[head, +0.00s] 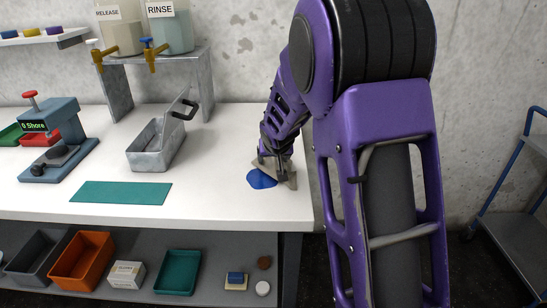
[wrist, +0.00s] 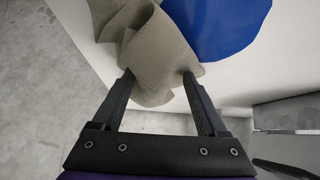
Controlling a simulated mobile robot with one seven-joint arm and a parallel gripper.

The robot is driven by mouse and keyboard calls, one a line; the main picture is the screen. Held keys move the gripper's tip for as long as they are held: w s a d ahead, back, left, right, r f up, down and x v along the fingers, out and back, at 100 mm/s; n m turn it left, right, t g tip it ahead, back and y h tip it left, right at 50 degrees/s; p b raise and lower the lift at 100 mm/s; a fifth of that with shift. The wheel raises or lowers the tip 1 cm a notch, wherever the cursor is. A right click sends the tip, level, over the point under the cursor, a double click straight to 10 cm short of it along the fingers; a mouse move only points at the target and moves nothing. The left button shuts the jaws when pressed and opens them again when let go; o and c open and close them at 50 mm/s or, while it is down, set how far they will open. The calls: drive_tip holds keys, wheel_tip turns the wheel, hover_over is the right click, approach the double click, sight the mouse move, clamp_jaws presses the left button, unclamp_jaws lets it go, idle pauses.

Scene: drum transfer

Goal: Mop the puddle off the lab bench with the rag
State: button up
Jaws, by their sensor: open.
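A blue puddle (head: 258,180) lies on the white lab bench (head: 225,204) near its right end. A grey-beige rag (head: 288,174) is bunched at the puddle's right side. In the wrist view the crumpled rag (wrist: 150,55) overlaps the edge of the blue puddle (wrist: 222,22). My gripper (wrist: 158,75) is open, with its two fingers apart and the lower fold of the rag between their tips. I cannot tell whether either finger touches the cloth. In the head view my arm hides part of my gripper.
A green mat (head: 120,193), a metal tub (head: 157,148) with a handled lid and a Shore tester (head: 58,150) stand left on the bench. Dispensers sit on a metal stand (head: 160,58) behind. Bins fill the shelf below. A blue-framed cart (head: 510,230) stands right.

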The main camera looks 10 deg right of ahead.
drive_tip(key=shift+s+d+f, duration=0.1)
drive_tip(key=shift+s+f, duration=0.05)
drive_tip(key=shift+f, duration=0.05)
clamp_jaws()
idle(0.5)
